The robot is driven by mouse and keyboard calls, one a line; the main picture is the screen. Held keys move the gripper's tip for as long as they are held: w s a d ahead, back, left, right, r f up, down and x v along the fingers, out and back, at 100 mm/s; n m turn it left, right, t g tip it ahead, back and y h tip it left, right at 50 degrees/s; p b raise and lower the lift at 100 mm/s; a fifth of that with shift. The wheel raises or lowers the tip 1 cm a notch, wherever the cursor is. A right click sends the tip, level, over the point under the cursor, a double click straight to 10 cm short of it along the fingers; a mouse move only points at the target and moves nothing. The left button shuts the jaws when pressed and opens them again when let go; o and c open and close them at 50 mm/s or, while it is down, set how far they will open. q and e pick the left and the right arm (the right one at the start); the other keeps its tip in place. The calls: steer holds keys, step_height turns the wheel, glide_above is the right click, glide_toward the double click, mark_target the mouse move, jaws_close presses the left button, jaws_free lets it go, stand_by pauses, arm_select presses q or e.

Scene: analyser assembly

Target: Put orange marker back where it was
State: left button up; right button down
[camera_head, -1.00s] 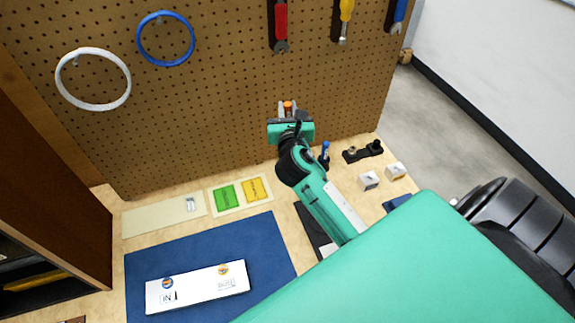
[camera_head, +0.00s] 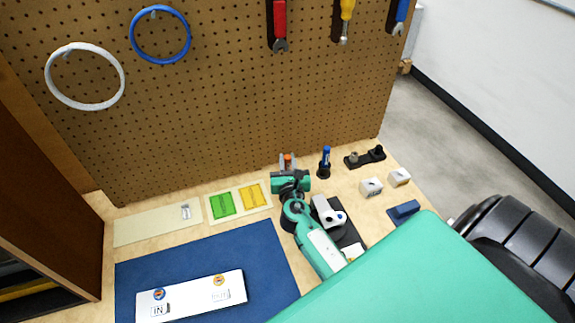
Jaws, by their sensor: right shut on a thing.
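The orange marker (camera_head: 288,157) shows as a small orange end between the fingertips of my right gripper (camera_head: 287,163). The gripper is shut on it, near the back of the table by the pegboard. The rest of the marker is hidden behind the gripper, and I cannot tell whether its lower end touches anything. A blue marker (camera_head: 326,160) stands upright in a dark round holder (camera_head: 324,172), just right of the gripper. My left gripper is not in view.
A black holder (camera_head: 365,157) and two white blocks (camera_head: 371,187) lie to the right. Green (camera_head: 222,205) and yellow (camera_head: 252,196) cards lie left. A white panel (camera_head: 190,297) rests on a blue mat (camera_head: 265,252). The pegboard (camera_head: 230,110) rises close behind.

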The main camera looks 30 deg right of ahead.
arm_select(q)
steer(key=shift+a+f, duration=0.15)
arm_select(e)
steer(key=shift+f, duration=0.25)
steer(key=shift+f, duration=0.15)
steer(key=c, duration=1.3)
jaws_free()
steer(key=shift+r, duration=0.3)
arm_select(q)
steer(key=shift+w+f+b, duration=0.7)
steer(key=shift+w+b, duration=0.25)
steer(key=shift+b, duration=0.05)
arm_select(e)
steer(key=v, duration=1.2)
